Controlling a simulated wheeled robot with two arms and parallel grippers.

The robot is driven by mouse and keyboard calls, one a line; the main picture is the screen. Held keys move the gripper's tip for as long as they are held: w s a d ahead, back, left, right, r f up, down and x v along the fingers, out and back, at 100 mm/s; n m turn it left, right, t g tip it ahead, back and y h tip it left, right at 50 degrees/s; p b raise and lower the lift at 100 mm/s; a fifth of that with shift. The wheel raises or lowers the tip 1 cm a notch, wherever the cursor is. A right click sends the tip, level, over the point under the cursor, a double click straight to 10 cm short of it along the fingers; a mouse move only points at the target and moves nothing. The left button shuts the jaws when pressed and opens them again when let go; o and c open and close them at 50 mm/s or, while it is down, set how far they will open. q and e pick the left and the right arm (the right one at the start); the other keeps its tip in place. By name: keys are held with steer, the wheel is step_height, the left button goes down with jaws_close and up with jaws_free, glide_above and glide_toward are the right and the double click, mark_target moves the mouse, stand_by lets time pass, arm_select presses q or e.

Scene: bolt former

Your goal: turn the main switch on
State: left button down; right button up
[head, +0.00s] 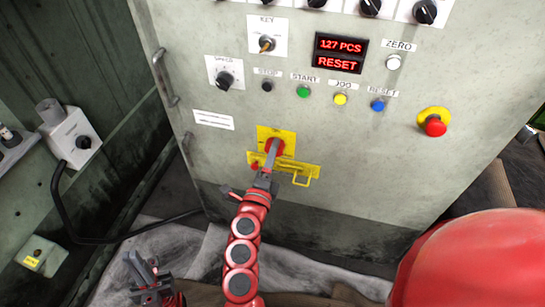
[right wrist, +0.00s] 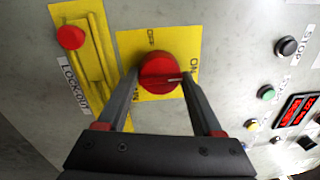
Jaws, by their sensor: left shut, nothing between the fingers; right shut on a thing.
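The main switch is a red round knob (head: 276,145) on a yellow plate on the grey cabinet front. In the right wrist view the knob (right wrist: 158,72) sits between the two fingers, and its pale mark points right, toward the label reading ON. The OFF label is above the knob there. My right gripper (head: 271,156) is shut on the knob and partly covers it in the head view. My left gripper (head: 146,268) is shut and empty, low at the left, away from the cabinet.
A yellow lockout bar (head: 300,171) with a red knob lies just below the switch. Above are the buttons, a key switch (head: 266,43), a red display (head: 340,53) and a red emergency stop (head: 435,125). A handle (head: 163,78) is on the cabinet's left edge.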

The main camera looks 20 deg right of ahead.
steer(key=shift+f, duration=0.1)
stand_by(0.4)
steer(key=o, duration=1.3)
steer(key=shift+d, duration=0.1)
steer(key=p+v, duration=0.3)
steer(key=v, duration=1.4)
steer(key=shift+s, duration=0.2)
